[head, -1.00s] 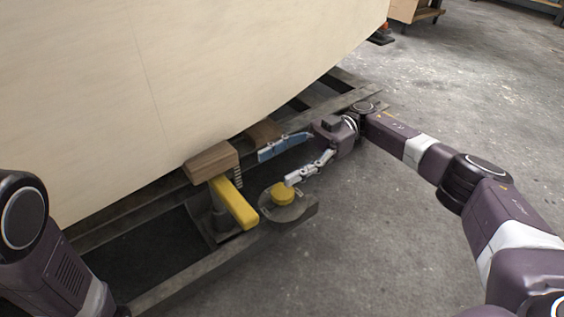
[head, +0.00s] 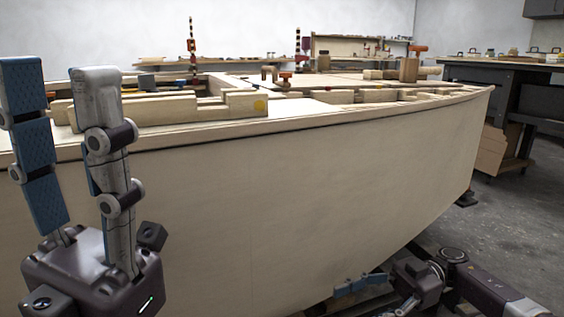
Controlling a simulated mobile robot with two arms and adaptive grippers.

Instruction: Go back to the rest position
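My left gripper (head: 58,85) is large at the left of the head view, pointing up in front of the plywood hull (head: 300,190). Its blue-padded finger and its grey finger stand apart with nothing between them, so it is open and empty. My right gripper (head: 368,300) is low at the bottom right, beside the hull's lower side. Its blue finger and grey finger are spread apart, and nothing shows between them. The bottom edge of the picture cuts off part of that area.
The hull's top edge runs across the view, with wooden blocks (head: 185,106) and an orange-handled clamp (head: 412,65) on it. A dark workbench (head: 540,92) stands at the back right. Bare concrete floor (head: 510,230) lies to the right of the hull.

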